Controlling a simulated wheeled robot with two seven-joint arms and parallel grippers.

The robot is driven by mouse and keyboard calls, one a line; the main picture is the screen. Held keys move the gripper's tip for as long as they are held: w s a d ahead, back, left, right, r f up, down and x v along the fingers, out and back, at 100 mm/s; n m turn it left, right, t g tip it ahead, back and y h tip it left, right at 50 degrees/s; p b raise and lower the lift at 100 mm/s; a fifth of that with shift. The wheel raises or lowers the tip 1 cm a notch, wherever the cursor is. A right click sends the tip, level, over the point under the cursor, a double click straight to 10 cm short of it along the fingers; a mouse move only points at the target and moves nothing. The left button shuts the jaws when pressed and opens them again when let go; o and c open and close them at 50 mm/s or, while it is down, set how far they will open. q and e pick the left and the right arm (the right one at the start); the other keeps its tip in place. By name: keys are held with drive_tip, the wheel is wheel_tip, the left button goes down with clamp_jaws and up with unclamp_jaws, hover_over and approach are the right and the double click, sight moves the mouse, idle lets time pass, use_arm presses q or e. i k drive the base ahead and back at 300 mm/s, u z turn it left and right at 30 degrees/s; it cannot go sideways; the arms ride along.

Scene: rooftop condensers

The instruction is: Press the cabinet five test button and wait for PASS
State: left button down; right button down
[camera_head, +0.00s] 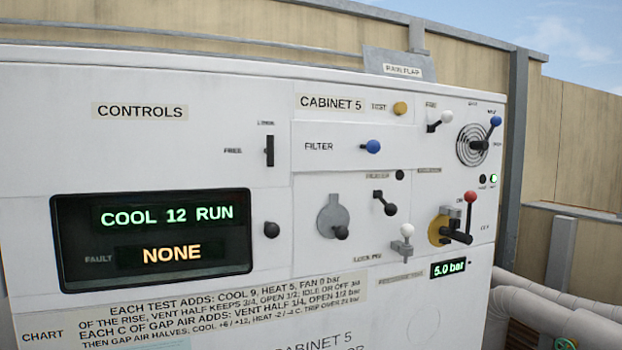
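The cabinet five panel (250,80) fills most of the head view, white and seen at a slant. The yellow test button (400,108) sits at the upper middle, right of the "CABINET 5" and "TEST" labels. The display (150,240) at lower left reads "COOL 12 RUN" in green, with "FAULT" and "NONE" below. A small readout (448,268) shows "5.0 bar". A green lamp (493,179) is lit at the right, beside a dark lamp (482,178). No PASS text is legible. Neither gripper is in view.
A blue filter knob (372,146) is below the button. A white-knobbed lever (440,121), blue-knobbed lever (491,127) and red-knobbed lever (470,200) stick out at the right. A rain flap (398,65) stands on top. Pipes (550,310) run at lower right.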

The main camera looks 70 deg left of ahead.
sight(399, 108)
drive_tip(key=z, duration=0.05)
drive_tip(key=i, duration=0.35)
drive_tip(key=u, duration=2.65)
